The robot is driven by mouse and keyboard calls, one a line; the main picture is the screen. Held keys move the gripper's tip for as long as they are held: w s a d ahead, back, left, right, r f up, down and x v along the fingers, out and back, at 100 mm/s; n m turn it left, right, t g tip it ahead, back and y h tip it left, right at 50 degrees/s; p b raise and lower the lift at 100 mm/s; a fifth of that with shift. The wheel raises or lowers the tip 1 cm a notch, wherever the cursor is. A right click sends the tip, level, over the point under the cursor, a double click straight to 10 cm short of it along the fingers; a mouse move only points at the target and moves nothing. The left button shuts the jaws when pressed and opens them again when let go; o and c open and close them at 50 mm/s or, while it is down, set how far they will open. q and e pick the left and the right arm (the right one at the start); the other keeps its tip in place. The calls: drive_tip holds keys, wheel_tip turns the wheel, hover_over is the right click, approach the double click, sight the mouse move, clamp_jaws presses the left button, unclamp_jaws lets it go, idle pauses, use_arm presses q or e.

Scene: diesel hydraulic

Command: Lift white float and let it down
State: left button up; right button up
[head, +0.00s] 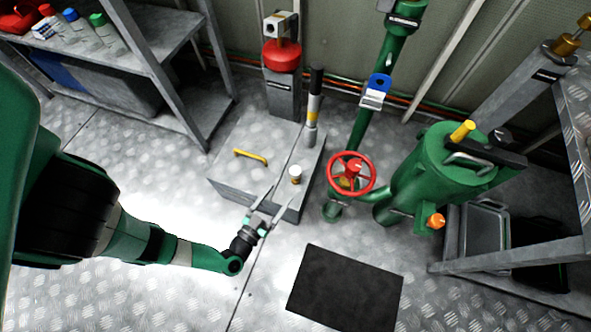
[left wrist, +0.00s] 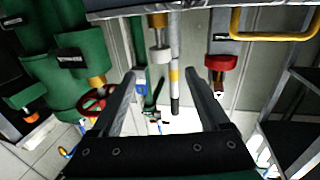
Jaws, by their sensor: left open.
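The white float (head: 296,170) is a small white cap on a short brass stem, upright on top of the grey metal box (head: 228,162) near its front right edge. It also shows in the left wrist view (left wrist: 160,54), hanging inverted there, between the lines of my two fingers and just past their tips. My left gripper (head: 282,194) is open and empty in front of the box, with its fingers pointing toward the float; both fingers also show in the left wrist view (left wrist: 160,72). No contact with the float is visible. My right gripper is not in view.
A yellow handle (head: 250,157) lies on the box top. A grey rod with a yellow band (head: 313,105) rises behind the float. A red handwheel (head: 351,175) and green tank (head: 432,175) stand to the right. A dark mat (head: 345,289) lies on the floor; nearby floor is clear.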

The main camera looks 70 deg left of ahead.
sight(292, 177)
use_arm(q)
drive_tip(key=shift+w+a, duration=0.2)
drive_tip(key=shift+a, duration=0.2)
drive_tip(key=b+x, duration=0.4)
drive_tip(key=x, duration=0.5)
drive_tip(key=shift+w, duration=0.3)
drive_tip(key=shift+w+a, duration=0.2)
drive_tip(key=shift+a, duration=0.05)
clamp_jaws()
idle(0.5)
